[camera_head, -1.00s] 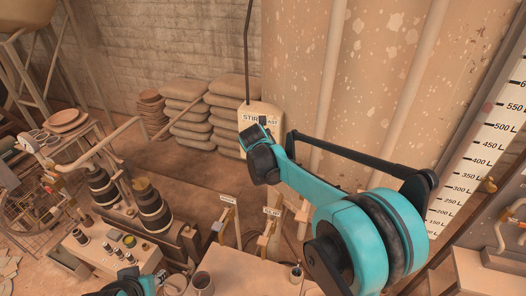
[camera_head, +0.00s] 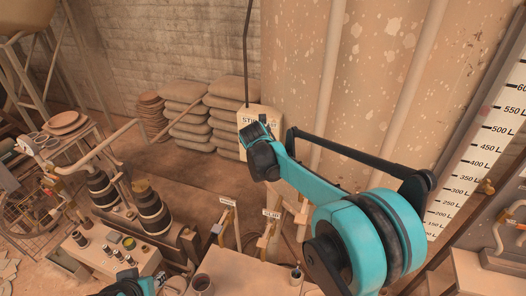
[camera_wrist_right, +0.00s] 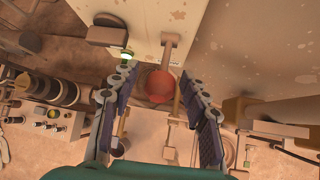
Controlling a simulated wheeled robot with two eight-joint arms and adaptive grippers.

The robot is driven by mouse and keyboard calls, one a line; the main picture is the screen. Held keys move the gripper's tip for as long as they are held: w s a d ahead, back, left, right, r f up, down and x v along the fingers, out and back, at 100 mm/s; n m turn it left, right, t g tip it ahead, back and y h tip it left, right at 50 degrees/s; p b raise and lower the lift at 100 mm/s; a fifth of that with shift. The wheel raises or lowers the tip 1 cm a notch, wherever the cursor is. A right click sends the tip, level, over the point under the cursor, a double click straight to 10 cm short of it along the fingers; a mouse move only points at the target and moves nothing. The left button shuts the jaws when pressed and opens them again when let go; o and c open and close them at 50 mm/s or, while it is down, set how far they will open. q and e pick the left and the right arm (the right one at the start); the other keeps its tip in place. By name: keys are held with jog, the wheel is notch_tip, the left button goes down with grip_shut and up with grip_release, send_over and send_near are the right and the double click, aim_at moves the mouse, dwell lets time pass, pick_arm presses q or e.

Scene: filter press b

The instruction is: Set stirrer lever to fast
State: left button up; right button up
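The stirrer box (camera_head: 250,113) is a pale panel with partly hidden lettering, standing against the big tank in the head view. My right gripper is in front of it, mostly hidden there by its own wrist. In the right wrist view, the stirrer lever (camera_wrist_right: 170,50) is a short rod with a red ball knob (camera_wrist_right: 160,86) on its end. My right gripper (camera_wrist_right: 157,76) is open, its two fingers on either side of the knob, with gaps showing. The lever's setting cannot be read.
A green lamp (camera_wrist_right: 127,54) is near the left fingertip. Two labelled levers, one marked slur (camera_head: 268,232), stand below the box. A bench with dark-ringed cylinders (camera_head: 152,208) is at left. Stacked sacks (camera_head: 195,120) lie by the wall. A litre scale (camera_head: 480,165) is at right.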

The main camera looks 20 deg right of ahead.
jog(key=v, duration=1.2)
dwell(0.3)
jog(key=s+f+m+y+b, duration=0.1)
jog(key=s+f+m+b, duration=0.8)
jog(key=f, duration=0.4)
jog(key=s+f+m+y+b, duration=0.1)
jog(key=s+f+m+b, duration=0.8)
jog(key=f, duration=0.4)
jog(key=s+d+f+m+y+b, duration=0.1)
jog(key=s+f+m+b, duration=0.9)
jog(key=f, duration=0.4)
jog(key=shift+s+m+g, duration=0.2)
jog(key=shift+m+g, duration=0.1)
jog(key=shift+g, duration=0.1)
jog(key=shift+f, duration=0.15)
